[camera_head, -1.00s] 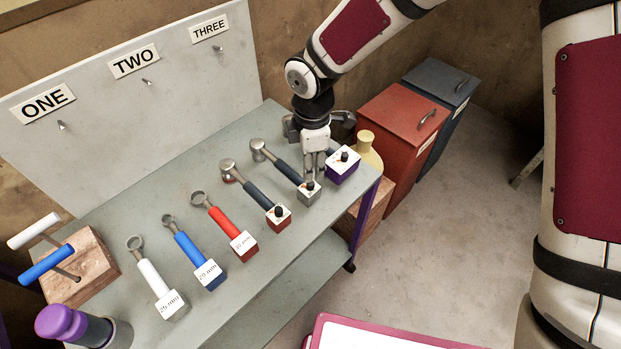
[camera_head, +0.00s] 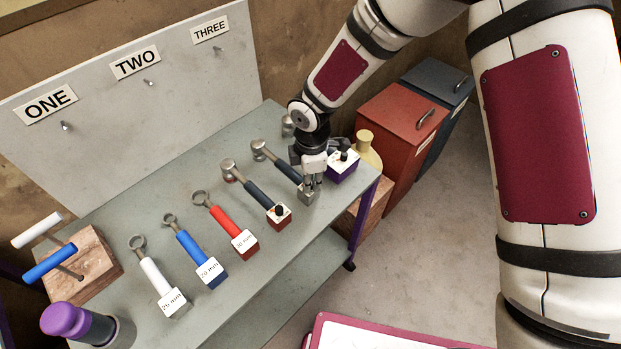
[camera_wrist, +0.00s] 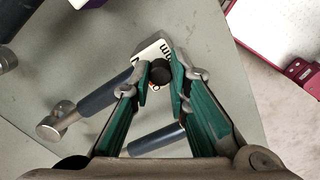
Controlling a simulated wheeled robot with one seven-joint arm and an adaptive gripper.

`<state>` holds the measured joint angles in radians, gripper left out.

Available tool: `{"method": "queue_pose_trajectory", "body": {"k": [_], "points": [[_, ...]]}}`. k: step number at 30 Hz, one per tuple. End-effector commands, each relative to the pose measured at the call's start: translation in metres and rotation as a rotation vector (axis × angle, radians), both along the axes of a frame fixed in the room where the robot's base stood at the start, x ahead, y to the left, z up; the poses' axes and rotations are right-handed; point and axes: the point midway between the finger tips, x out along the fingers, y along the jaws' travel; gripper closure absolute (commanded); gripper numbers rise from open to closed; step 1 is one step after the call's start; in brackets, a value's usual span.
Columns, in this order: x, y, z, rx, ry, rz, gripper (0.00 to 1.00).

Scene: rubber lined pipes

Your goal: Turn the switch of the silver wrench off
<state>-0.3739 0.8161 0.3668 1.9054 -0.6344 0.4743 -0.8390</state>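The silver-block tool, called the silver wrench, has a dark handle (camera_head: 284,168), a round metal head and a silver block (camera_head: 307,197) at its near end. It lies on the bench between the red-block and purple-block tools. Its black knob switch (camera_wrist: 161,72) shows in the wrist view on the white-topped block (camera_wrist: 150,45), with a bit of red beside it. My gripper (camera_head: 312,182) points down over this block. In the wrist view my gripper's teal-padded fingers (camera_wrist: 162,78) are on both sides of the knob and appear to touch it. The fingers hide the knob in the head view.
The red-block tool (camera_head: 279,215) lies close on the left and the purple block (camera_head: 342,168) close on the right. White, blue and red-handled wrenches lie further left on the bench (camera_head: 190,305). Red (camera_head: 398,125) and dark cabinets stand behind right.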

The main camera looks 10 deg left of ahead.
Motion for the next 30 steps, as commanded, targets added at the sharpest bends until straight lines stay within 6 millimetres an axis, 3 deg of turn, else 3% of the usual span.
{"method": "queue_pose_trajectory", "body": {"k": [14,30], "points": [[0.0001,0.0,-0.0001,0.001,0.003,-0.058,1.0],[0.0006,0.0008,0.0002,0.018,0.028,-0.497,1.0]]}}
